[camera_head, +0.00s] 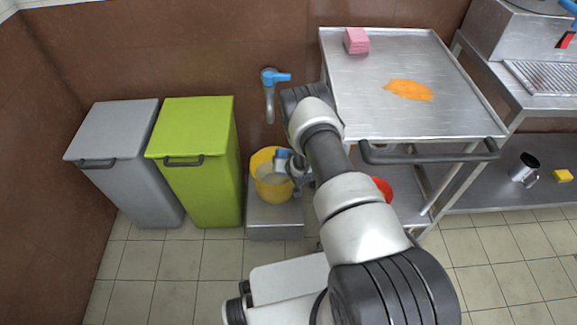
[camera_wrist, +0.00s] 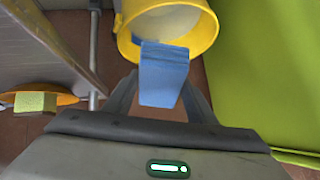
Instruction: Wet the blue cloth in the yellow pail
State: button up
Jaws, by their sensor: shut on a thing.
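The yellow pail (camera_head: 256,163) stands on a low metal block under the wall tap, with a pale grey inside or contents. It also shows in the wrist view (camera_wrist: 206,36), mouth facing the camera. My gripper (camera_head: 284,160) is at the right side of the pail's mouth, partly hiding it. In the wrist view, my gripper (camera_wrist: 160,98) is shut on the blue cloth (camera_wrist: 164,77), a folded block between the fingers. The cloth's far end overlaps the pail's opening. I cannot tell whether it touches any water. A bit of blue (camera_head: 281,154) shows at my gripper in the head view.
A tap with a blue handle (camera_head: 276,77) is above the pail. A green bin (camera_head: 197,150) and grey bin (camera_head: 122,150) stand left. A steel cart (camera_head: 440,75) at right bears a pink stack (camera_head: 356,40) and an orange spill (camera_head: 409,90); a red thing (camera_head: 382,187) sits lower.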

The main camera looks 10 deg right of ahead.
jog(key=w+b, duration=0.1)
jog(key=w+a+f+b, duration=0.1)
jog(key=w+b, duration=0.1)
jog(key=w+a+f+b, duration=0.1)
jog(key=w, duration=0.1)
jog(key=shift+w+a+f, duration=0.1)
jog(key=shift+w+f, duration=0.05)
jog(key=shift+f, duration=0.1)
notch_tip(320, 180, down, 13)
jog(key=s, duration=0.1)
jog(key=shift+f, duration=0.15)
dwell(0.7)
dwell(1.1)
jog(key=shift+w+r+p, duration=0.2)
jog(key=shift+r+p, duration=2.55)
jog(key=shift+r, duration=0.95)
jog(key=shift+w+r+p, duration=0.15)
jog(key=shift+r+p, duration=2.6)
jog(key=shift+r, duration=0.95)
